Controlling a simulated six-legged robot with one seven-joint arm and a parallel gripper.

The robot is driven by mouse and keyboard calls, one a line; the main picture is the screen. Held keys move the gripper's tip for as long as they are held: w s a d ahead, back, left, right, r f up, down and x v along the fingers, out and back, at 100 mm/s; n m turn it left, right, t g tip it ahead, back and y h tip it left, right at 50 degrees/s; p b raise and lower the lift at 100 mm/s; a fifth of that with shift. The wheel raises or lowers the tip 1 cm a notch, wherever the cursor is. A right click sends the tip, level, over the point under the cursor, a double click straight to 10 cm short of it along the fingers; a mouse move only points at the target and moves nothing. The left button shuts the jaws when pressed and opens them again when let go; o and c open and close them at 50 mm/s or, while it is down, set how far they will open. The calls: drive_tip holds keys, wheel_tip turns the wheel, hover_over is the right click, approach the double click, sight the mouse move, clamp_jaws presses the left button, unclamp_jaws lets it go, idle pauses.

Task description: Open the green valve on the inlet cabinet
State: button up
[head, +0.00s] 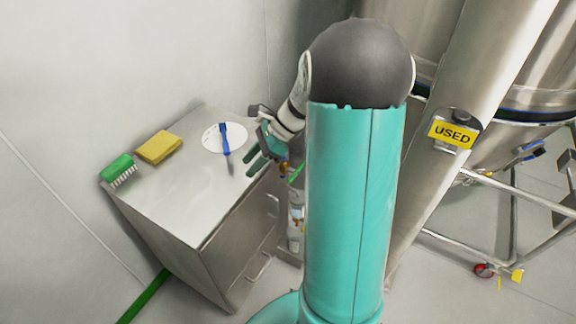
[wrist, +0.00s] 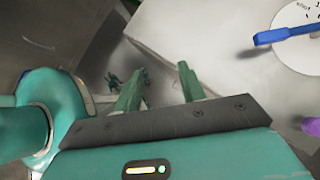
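My gripper (head: 267,157) is over the right edge of the steel cabinet (head: 190,205). In the wrist view its two green fingers (wrist: 160,88) are apart with nothing between them. A small bright green piece (head: 296,174) shows just right of the gripper, partly hidden by my arm. It may be the green valve, but I cannot tell for sure. In the wrist view a small dark green shape (wrist: 125,84) lies beyond the left finger. I cannot tell whether it is the valve or a reflection.
On the cabinet lie a green brush (head: 118,170), a yellow sponge (head: 158,147) and a blue spatula (head: 225,138) on a white disc (head: 211,144). A purple thing (wrist: 311,126) is cut off at the wrist view's edge. A steel vessel on a wheeled frame (head: 480,238) stands right.

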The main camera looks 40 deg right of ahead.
drive_tip(key=w+d+f+m+t+y, duration=0.2)
drive_tip(key=d+f+m+t, duration=0.1)
drive_tip(key=d+f+m, duration=0.55)
drive_tip(key=m+t+h, duration=0.4)
drive_tip(key=m+t, duration=0.7)
drive_tip(key=m, duration=0.7)
approach(298, 173)
drive_tip(key=x, duration=1)
drive_tip(key=shift+w, duration=0.35)
clamp_jaws()
